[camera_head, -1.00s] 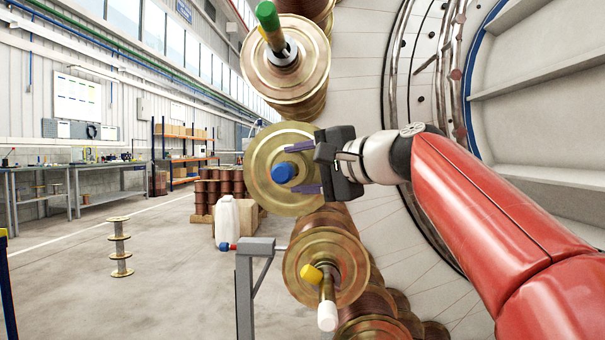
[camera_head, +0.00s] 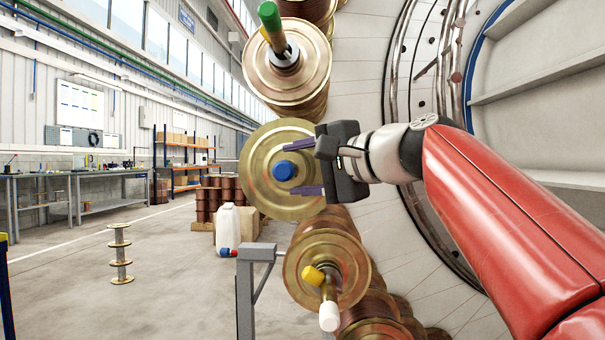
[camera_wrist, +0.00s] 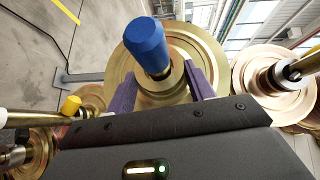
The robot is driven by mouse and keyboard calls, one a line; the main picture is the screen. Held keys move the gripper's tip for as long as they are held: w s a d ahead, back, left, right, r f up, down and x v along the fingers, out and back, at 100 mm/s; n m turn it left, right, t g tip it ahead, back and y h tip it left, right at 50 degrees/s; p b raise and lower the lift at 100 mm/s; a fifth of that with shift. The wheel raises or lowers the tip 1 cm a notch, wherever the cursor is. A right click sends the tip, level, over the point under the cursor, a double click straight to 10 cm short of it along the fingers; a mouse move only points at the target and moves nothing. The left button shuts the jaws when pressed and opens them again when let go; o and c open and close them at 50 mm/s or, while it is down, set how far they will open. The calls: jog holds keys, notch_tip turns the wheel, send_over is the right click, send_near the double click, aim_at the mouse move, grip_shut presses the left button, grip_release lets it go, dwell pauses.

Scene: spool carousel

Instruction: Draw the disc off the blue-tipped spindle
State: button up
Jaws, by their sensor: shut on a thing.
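The blue-tipped spindle (camera_head: 284,170) sticks out through the centre of a brass disc (camera_head: 257,192) at the middle of the head view. My gripper (camera_head: 291,168) reaches in from the right, with one purple finger above the blue tip and one below it. In the wrist view, the fingers (camera_wrist: 157,87) stand on either side of the blue tip (camera_wrist: 147,45), against the face of the disc (camera_wrist: 207,52). My gripper is shut on the disc; the exact contact at its middle is partly hidden by the tip and fingers. The disc is still around the spindle.
A grey stand (camera_head: 245,290) is at lower centre. A white jug (camera_head: 228,228) and a small spool stand (camera_head: 120,255) are on the floor at left.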

aim_at(293, 169)
jog(key=shift+s+a+r+b, duration=0.1)
jog(key=shift+s+b, duration=0.8)
jog(key=shift+s, duration=1.75)
jog(key=s+b, duration=0.1)
jog(key=s, duration=0.5)
jog(key=shift+s+b, duration=0.3)
jog(key=shift+s, duration=0.05)
jog(key=shift+a, duration=0.2)
jog(key=a+p, duration=0.4)
jog(key=a, duration=0.7)
jog(key=shift+w+a, duration=0.25)
jog(key=shift+a, duration=0.15)
